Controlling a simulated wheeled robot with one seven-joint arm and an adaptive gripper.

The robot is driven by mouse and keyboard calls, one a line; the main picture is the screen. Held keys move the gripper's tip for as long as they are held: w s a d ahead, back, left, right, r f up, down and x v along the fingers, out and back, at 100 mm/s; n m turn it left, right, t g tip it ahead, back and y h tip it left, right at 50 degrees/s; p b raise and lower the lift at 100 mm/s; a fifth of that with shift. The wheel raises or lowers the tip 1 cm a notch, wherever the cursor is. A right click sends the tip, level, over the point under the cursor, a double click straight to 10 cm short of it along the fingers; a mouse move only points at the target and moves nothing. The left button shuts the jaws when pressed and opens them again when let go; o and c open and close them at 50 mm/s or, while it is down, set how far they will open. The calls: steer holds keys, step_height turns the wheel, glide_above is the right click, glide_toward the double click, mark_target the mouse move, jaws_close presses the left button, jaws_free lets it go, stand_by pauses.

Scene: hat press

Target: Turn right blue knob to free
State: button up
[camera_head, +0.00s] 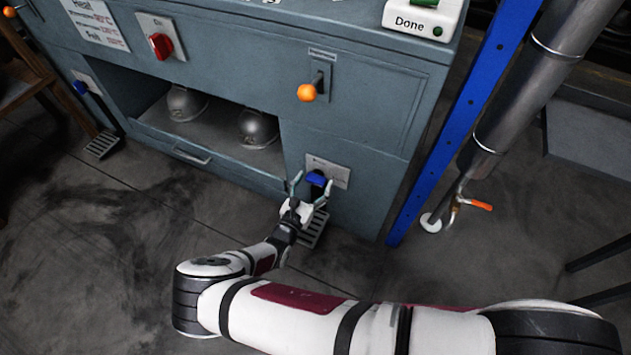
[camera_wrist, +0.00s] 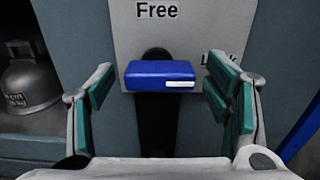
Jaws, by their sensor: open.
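The right blue knob (camera_head: 316,178) is on a light label plate (camera_head: 336,172) low on the right part of the grey-blue press (camera_head: 375,115). In the wrist view the knob (camera_wrist: 160,75) lies horizontally, with a white mark at its right end. The word "Free" stands above it on the plate (camera_wrist: 205,20); another word at the right is mostly hidden by a finger. My gripper (camera_head: 312,187) is open in front of the knob. In the wrist view its fingers (camera_wrist: 165,92) stand apart on both sides of the knob, with gaps visible.
Another blue knob (camera_head: 81,87) is on the press's left side. A red knob (camera_head: 161,45), an orange-tipped lever (camera_head: 307,93) and a "Done" box (camera_head: 424,18) are above. Metal domes (camera_head: 258,128) sit in the opening. A blue post (camera_head: 450,130) stands right; a floor pedal (camera_head: 314,230) is below.

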steer(key=shift+w+d, duration=0.25)
steer(key=shift+w, duration=0.45)
steer(key=c, duration=1.2)
steer(key=shift+o, duration=0.2)
